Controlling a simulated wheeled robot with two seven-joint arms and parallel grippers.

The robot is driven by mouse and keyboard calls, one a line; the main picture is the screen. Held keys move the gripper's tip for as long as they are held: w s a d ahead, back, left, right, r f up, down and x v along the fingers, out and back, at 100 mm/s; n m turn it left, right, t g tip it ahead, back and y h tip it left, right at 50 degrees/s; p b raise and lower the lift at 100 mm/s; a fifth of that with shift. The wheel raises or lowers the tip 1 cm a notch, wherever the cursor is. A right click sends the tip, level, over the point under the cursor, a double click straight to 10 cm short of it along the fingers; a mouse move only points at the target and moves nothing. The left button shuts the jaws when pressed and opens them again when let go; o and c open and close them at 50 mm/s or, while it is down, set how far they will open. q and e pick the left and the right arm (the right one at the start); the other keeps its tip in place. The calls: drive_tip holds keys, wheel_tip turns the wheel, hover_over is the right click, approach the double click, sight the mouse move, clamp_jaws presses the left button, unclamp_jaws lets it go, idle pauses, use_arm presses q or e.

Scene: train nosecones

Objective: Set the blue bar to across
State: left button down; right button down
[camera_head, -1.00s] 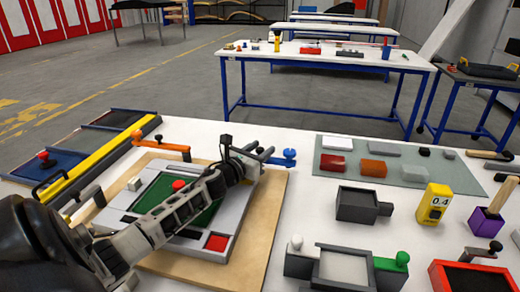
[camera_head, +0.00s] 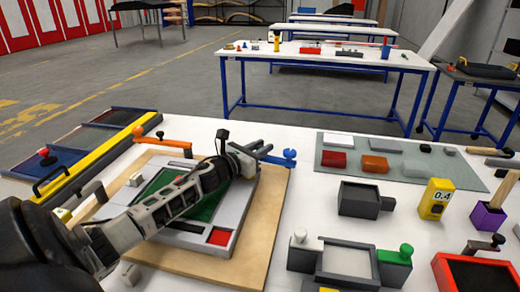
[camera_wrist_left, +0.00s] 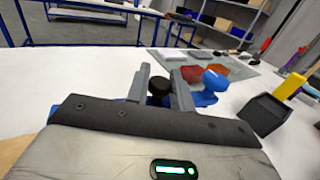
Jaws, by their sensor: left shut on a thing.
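The blue bar (camera_head: 285,161) lies at the far right corner of the wooden board (camera_head: 262,222), with a round blue knob on its right end. My left gripper (camera_head: 266,151) reaches over the bar from the left, and its fingers hide most of it. In the left wrist view, the blue bar (camera_wrist_left: 205,98) shows beside the right finger, with its blue knob above. A dark round post (camera_wrist_left: 159,88) stands between the fingers of my left gripper (camera_wrist_left: 160,85), which is shut on the bar. The right gripper is out of view.
An orange bar (camera_head: 165,143) lies at the board's far left. A frame with a green panel (camera_head: 208,206) and red square (camera_head: 218,236) sits under my left arm. A grey mat (camera_head: 400,160) with blocks and a dark grey box (camera_head: 357,200) stand to the right.

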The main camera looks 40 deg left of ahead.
use_arm(q)
drive_tip(key=c, duration=1.3)
unclamp_jaws()
drive_tip(key=shift+s+f, duration=0.1)
drive_tip(key=shift+s, duration=0.5)
drive_tip(key=shift+s+a+b, duration=0.1)
drive_tip(key=shift+s+b, duration=0.4)
drive_tip(key=shift+s, duration=2.65)
